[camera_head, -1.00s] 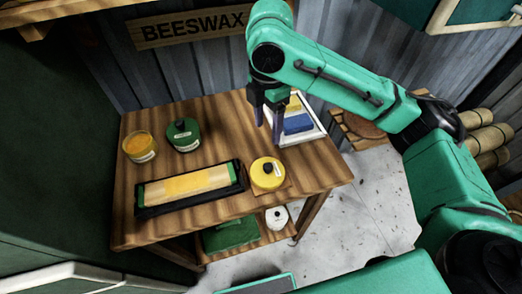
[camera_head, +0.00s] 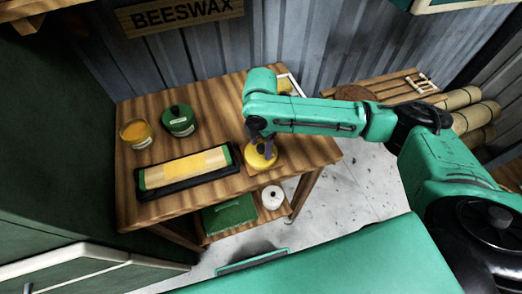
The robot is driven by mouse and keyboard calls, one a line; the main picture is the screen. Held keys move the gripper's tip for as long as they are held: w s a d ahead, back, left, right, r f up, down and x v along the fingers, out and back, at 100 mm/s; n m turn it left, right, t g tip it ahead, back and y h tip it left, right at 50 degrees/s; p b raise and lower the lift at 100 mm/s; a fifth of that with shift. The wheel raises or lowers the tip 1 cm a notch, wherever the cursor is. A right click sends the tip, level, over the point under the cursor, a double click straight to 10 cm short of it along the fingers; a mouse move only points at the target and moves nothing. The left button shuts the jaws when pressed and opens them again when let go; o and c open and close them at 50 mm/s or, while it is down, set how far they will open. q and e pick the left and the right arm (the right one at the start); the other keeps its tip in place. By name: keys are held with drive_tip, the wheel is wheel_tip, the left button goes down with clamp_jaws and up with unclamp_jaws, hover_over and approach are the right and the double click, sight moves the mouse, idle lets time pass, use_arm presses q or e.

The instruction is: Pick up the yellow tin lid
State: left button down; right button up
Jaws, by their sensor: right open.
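The yellow tin lid (camera_head: 259,158) is a round yellow disc with a dark knob, on the right part of the wooden table (camera_head: 205,93). My right gripper (camera_head: 263,150) points down over the lid, and its fingers hide the knob and part of the top. The jaws are open. I cannot tell whether the fingertips touch the lid. My left gripper is not in view.
An open jar of yellow wax (camera_head: 137,133) and a green lidded tin (camera_head: 178,120) stand at the table's left. A dark tray with a yellow and wood-coloured slab (camera_head: 185,168) lies in front. A white roll (camera_head: 272,197) and green box (camera_head: 229,214) sit on the lower shelf.

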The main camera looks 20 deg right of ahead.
clamp_jaws()
drive_tip(key=shift+r, duration=0.1)
